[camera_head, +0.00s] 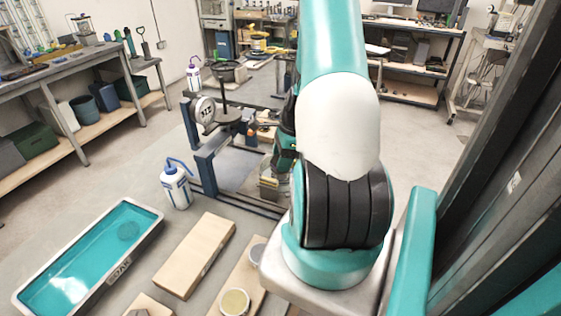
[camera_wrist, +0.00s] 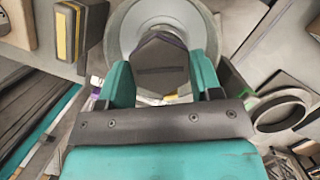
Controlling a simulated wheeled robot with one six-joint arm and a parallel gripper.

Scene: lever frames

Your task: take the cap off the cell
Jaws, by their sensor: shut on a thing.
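In the wrist view, my gripper (camera_wrist: 162,72) has its two teal fingers on either side of a dark grey angular piece, which I take to be the cap (camera_wrist: 160,58). The fingers are shut on it. Behind it is a wide, round, pale grey body (camera_wrist: 122,28), probably the cell. Its middle is hidden by the dark piece, and I cannot tell whether the two touch. In the head view my arm covers most of the gripper and the cap.
A blue lever frame (camera_head: 205,163) with a round gauge (camera_head: 205,110) stands left of my arm. A white wash bottle (camera_head: 177,187), a teal-filled tray (camera_head: 72,262) and a wooden board (camera_head: 195,254) are nearer. The wrist view shows a dark ring (camera_wrist: 281,110) at right.

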